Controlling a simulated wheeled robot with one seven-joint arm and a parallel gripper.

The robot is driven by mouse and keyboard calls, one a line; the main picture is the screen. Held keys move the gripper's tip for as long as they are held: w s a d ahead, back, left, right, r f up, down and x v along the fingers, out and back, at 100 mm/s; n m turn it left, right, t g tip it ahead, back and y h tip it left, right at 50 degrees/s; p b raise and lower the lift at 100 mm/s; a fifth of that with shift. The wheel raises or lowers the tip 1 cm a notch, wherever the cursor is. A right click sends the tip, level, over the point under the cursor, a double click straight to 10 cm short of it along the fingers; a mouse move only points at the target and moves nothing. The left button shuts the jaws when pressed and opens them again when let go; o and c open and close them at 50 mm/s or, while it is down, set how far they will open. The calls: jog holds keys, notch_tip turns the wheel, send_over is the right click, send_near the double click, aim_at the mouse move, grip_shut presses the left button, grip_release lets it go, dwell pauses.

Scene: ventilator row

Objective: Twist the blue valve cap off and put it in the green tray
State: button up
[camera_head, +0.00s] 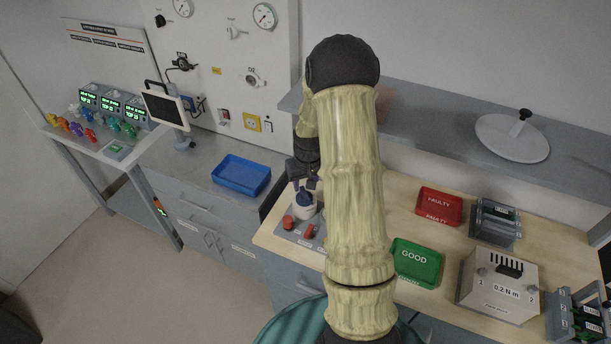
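The blue valve cap (304,198) sits on top of a white, upright valve body on a grey plate at the left end of the wooden bench. My gripper (304,184) is dark and points down just above the cap. Its two fingers look spread apart with nothing between them; whether they touch the cap is too small to tell. The green tray (405,277), marked GOOD, lies on the bench to the right of my arm. It looks empty. My arm hides part of the bench between the valve and the tray.
Red knobs (288,222) stand on the grey plate beside the valve. A red FAULTY tray (439,207), a 0.2 N m box (497,286) and dark racks are to the right. A grey shelf (430,123) overhangs the bench. A blue tray (241,175) lies left.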

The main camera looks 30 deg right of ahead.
aim_at(304, 192)
jog(key=shift+w+f+p, duration=0.2)
jog(key=shift+f+p, duration=0.15)
jog(key=shift+f, duration=0.85)
jog(key=shift+w+f+p, duration=0.2)
jog(key=shift+f+p, duration=0.1)
jog(key=shift+f, duration=0.85)
jog(key=shift+c, duration=0.4)
grip_shut()
jog(key=shift+d, duration=0.1)
jog(key=n, duration=0.3)
jog(key=shift+r+n+y+p, duration=0.1)
jog(key=shift+n+y+p, duration=0.2)
jog(key=shift+p, duration=0.05)
jog(key=shift+n, duration=0.6)
